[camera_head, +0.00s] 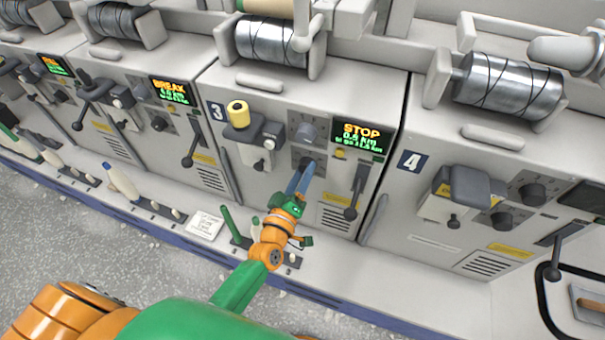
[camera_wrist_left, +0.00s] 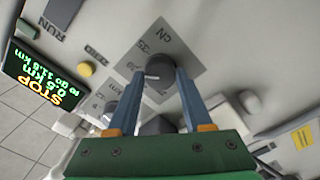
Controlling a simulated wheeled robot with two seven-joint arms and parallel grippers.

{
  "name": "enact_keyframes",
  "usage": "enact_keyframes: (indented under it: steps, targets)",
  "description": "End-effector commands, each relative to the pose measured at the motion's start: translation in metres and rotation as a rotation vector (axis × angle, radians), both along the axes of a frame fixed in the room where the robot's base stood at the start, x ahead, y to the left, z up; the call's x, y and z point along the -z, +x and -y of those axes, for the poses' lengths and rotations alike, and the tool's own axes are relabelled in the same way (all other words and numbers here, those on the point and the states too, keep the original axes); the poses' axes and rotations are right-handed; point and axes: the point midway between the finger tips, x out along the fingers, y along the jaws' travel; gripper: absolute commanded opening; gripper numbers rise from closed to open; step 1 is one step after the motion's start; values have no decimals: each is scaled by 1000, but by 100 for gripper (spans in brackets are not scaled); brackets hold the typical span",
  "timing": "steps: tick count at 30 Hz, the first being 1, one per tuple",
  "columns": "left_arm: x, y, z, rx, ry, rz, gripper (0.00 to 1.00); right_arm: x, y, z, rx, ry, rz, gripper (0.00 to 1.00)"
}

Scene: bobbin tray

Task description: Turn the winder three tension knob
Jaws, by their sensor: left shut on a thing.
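Winder three carries a blue "3" label (camera_head: 217,111) and a display (camera_head: 361,134) reading STOP. My left gripper (camera_head: 303,174) reaches up to the lower of its two dark knobs, and its blue fingers largely cover that knob in the head view. In the left wrist view, the tension knob (camera_wrist_left: 158,68) sits on a grey plate marked cN. The left gripper (camera_wrist_left: 162,76) is shut on this knob, one fingertip on each side. The upper knob (camera_head: 307,133) stands just above it in the head view. My right gripper is in neither view.
A yellow-topped part (camera_head: 238,113) and grey block stand left of the knobs. A black lever (camera_head: 354,192) hangs to the right, below the display. Winder four (camera_head: 412,160) stands farther right. A green peg (camera_head: 231,224) rises from the front ledge.

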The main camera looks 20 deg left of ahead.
Motion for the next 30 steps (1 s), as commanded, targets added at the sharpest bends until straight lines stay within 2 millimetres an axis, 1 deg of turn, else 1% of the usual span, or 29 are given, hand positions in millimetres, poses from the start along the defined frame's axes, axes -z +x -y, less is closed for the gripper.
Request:
enact_keyframes:
  steps: [8,9,11,12,19,21,23,27,30]
  targets:
    - [1,0,1,2,0,-3,0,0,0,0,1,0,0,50]
    - [1,0,1,2,0,-3,58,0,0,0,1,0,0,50]
    - [1,0,0,2,0,-3,74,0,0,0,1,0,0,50]
    - [1,0,0,1,0,-2,80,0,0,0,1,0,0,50]
    - [0,0,0,0,0,-1,80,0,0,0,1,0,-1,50]
    - [1,-4,0,0,0,-3,80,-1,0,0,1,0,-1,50]
    - [1,-13,0,1,1,-5,80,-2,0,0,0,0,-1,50]
    - [1,-45,-1,1,0,-6,80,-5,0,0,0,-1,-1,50]
    - [1,-62,-2,1,1,-3,80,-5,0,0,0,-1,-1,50]
